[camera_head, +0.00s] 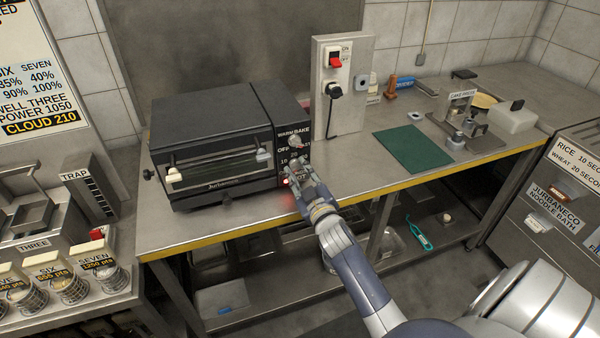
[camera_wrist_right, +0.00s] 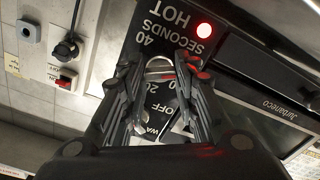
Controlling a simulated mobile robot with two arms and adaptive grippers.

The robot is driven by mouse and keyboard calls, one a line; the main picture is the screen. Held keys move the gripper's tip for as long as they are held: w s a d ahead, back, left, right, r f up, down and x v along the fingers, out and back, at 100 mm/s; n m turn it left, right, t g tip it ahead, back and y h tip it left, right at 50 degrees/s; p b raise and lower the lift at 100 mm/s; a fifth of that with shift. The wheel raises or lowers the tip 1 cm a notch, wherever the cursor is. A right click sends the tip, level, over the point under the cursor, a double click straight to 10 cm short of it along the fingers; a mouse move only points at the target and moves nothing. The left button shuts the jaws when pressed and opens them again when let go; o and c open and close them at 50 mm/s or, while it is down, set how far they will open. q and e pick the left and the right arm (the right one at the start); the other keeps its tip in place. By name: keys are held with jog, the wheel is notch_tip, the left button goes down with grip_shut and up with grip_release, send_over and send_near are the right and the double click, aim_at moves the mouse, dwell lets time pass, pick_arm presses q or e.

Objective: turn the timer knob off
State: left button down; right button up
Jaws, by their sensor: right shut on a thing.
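The dark toaster oven (camera_head: 205,145) stands on the metal counter, with its control panel on its right side. My right gripper (camera_head: 298,170) reaches up to the lower part of that panel. In the right wrist view, my right gripper (camera_wrist_right: 158,76) has its fingers on both sides of the silver timer knob (camera_wrist_right: 160,66) and is shut on it. The fingers hide much of the knob and its dial marks. A red light (camera_wrist_right: 204,30) glows beside the word HOT. A second knob (camera_head: 296,141) sits higher on the panel. My left gripper is not in view.
A switch panel (camera_head: 343,85) with a red switch and a black plug stands right of the oven. A green mat (camera_head: 413,148) and a metal press (camera_head: 468,130) are farther right. Bare counter (camera_head: 345,180) lies in front of the switch panel.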

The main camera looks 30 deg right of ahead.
dwell(0.5)
jog(key=o, duration=1.1)
jog(key=shift+c, duration=0.2)
jog(key=v, duration=1.2)
